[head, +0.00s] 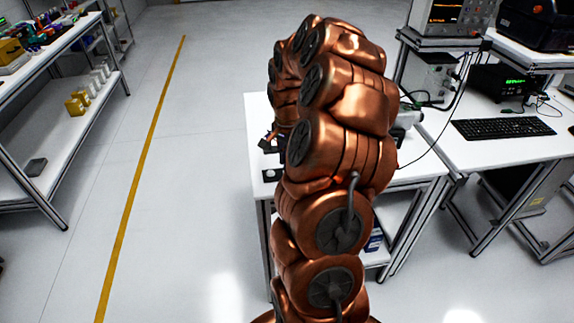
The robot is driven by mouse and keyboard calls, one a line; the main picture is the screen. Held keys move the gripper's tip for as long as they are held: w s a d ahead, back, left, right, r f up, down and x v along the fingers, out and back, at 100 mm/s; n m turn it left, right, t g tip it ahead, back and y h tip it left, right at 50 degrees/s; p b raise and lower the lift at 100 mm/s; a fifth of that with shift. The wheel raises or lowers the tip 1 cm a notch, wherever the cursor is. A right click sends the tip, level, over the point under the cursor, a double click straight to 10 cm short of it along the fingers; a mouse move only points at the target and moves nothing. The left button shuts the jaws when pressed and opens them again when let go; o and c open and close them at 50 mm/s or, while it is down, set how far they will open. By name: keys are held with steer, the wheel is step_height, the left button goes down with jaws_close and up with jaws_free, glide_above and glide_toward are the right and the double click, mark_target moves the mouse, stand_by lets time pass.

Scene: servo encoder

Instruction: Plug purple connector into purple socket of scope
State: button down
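The scope (455,14) stands on a raised shelf at the top right, cut off by the upper edge of the picture. Its screen shows orange readouts. Its sockets are too small to tell apart, and I cannot make out a purple one. No purple connector can be made out. My copper arm covers the middle of the view. A small dark part at its left edge, over the white table, seems to be my gripper (269,142). Whether it is open, shut or holding anything cannot be seen.
A white table (257,115) lies behind my arm, mostly hidden. The right bench (478,153) carries a keyboard (502,129), a black instrument with a green display (498,82) and loose cables. A stocked shelf unit (60,120) stands left. The floor between is clear.

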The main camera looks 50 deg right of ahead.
steer(key=shift+r, duration=0.2)
stand_by(0.3)
steer(key=shift+r, duration=2.6)
steer(key=shift+a, duration=0.1)
